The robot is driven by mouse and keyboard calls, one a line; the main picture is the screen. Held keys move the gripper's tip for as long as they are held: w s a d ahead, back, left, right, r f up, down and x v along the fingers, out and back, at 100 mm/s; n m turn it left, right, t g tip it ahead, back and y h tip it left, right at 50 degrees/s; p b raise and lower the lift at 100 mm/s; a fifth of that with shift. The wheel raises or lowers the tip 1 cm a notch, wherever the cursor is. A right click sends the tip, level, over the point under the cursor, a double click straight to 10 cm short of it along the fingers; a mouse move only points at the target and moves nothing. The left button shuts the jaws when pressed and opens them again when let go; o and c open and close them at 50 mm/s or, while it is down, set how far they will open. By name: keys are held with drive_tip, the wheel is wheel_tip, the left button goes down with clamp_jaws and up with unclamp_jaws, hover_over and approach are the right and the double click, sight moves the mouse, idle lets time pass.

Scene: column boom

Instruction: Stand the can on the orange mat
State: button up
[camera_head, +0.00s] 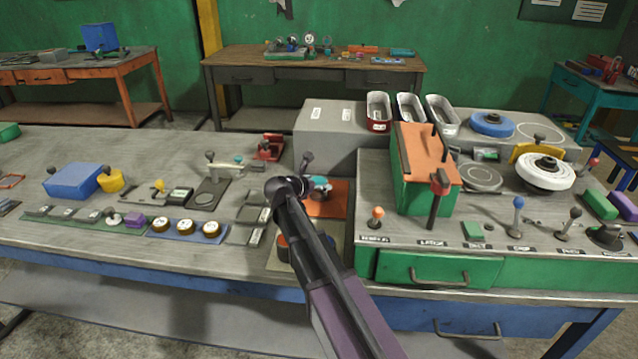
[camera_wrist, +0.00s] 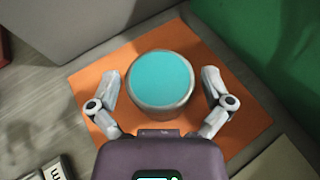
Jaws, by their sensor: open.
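The can (camera_wrist: 160,82) has a teal top and a pale metal side. In the wrist view it stands upright on the orange mat (camera_wrist: 97,72), with mat showing around it. My gripper (camera_wrist: 160,95) is open, with one finger on each side of the can and a visible gap to each. In the head view the can's teal top (camera_head: 320,184) shows just past my gripper (camera_head: 297,178), and the orange mat (camera_head: 335,207) lies under it. My arm hides part of the mat and the can's lower side there.
A grey box (camera_head: 325,135) stands behind the mat. A green cabinet with an orange top (camera_head: 428,150) stands close on the right. A beige board (camera_head: 335,255) with dark and orange round items lies in front, partly behind my arm. Gauges (camera_head: 185,228) line the bench to the left.

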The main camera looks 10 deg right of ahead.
drive_tip(key=shift+r, duration=0.15)
drive_tip(key=shift+s+a+r+p, duration=0.15)
drive_tip(key=shift+s+a+p, duration=0.05)
drive_tip(key=shift+p, duration=0.1)
drive_tip(key=p+v, duration=0.3)
drive_tip(key=v, duration=0.6)
drive_tip(key=shift+s+a+r+p, duration=0.2)
drive_tip(key=shift+a+p, duration=0.05)
drive_tip(key=shift+p, duration=0.15)
drive_tip(key=shift+v, duration=0.85)
drive_tip(key=shift+f, duration=0.15)
